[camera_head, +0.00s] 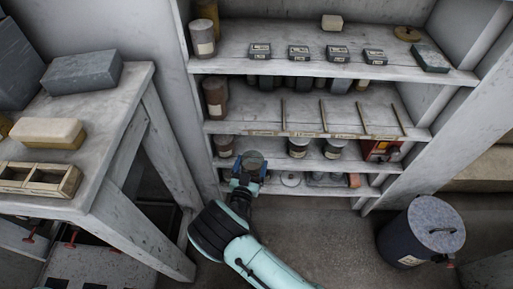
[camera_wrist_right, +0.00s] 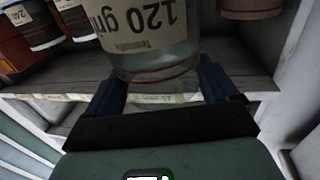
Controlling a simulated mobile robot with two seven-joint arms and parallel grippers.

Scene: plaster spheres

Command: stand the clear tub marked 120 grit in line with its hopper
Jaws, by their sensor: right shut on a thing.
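My right gripper (camera_head: 249,178) is shut on a clear tub (camera_head: 253,160), in front of the lower shelves. In the right wrist view the tub (camera_wrist_right: 160,62) sits between the fingers of the right gripper (camera_wrist_right: 163,88); its label reads "120 grit", upside down in that picture. Several dark labelled blocks (camera_head: 299,52) stand in a row on the upper shelf, with dark bodies below them; these look like the hoppers. Their labels are too small to read. My left gripper is not in view.
Thin wooden strips (camera_head: 323,115) divide the shelf below into lanes, with a brown jar (camera_head: 214,97) at its left. Labelled tubs (camera_head: 298,147) and a red box (camera_head: 381,150) fill parts of the lower shelf. A bench (camera_head: 120,125) stands left, a lidded drum (camera_head: 420,232) right.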

